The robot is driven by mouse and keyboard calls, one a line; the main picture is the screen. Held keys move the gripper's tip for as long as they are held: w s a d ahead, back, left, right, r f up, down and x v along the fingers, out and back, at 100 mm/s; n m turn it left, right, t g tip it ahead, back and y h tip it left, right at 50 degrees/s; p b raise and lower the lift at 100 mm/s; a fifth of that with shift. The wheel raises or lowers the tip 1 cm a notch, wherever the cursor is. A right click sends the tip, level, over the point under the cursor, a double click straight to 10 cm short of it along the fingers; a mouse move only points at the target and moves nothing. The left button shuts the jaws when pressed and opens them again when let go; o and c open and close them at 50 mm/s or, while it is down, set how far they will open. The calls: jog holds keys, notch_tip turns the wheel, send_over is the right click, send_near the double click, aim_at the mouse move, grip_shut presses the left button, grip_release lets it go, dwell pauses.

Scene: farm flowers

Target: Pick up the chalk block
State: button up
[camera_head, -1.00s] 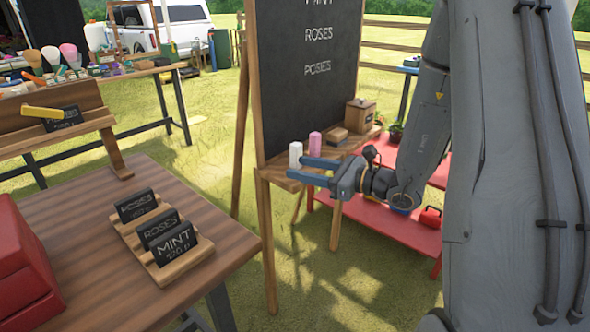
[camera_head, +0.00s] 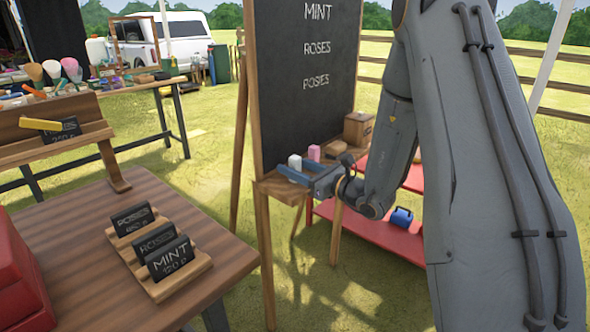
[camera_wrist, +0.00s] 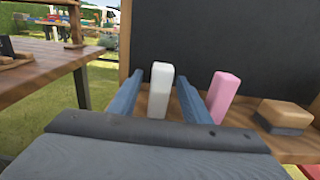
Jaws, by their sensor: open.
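A white chalk block (camera_wrist: 160,90) stands upright on the wooden ledge of the chalkboard. In the wrist view it shows between the two blue fingers of my gripper (camera_wrist: 156,98), which are open, with a gap on each side of it. Its lower end is partly hidden by the gripper body. In the head view the white block (camera_head: 295,162) shows just past the fingers of my gripper (camera_head: 287,174). A pink chalk block (camera_wrist: 222,96) stands to the right, just outside the right finger; it also shows in the head view (camera_head: 314,153).
A wooden-backed eraser (camera_wrist: 284,114) and a small wooden box (camera_head: 358,128) sit further right on the ledge (camera_head: 277,190). The chalkboard (camera_head: 305,90) rises behind. A table (camera_head: 90,225) with price signs stands at the left.

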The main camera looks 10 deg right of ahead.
grip_shut()
jog(key=shift+r, duration=0.15)
notch_tip(320, 180, up, 10)
jog(key=shift+f, duration=0.15)
dwell(0.5)
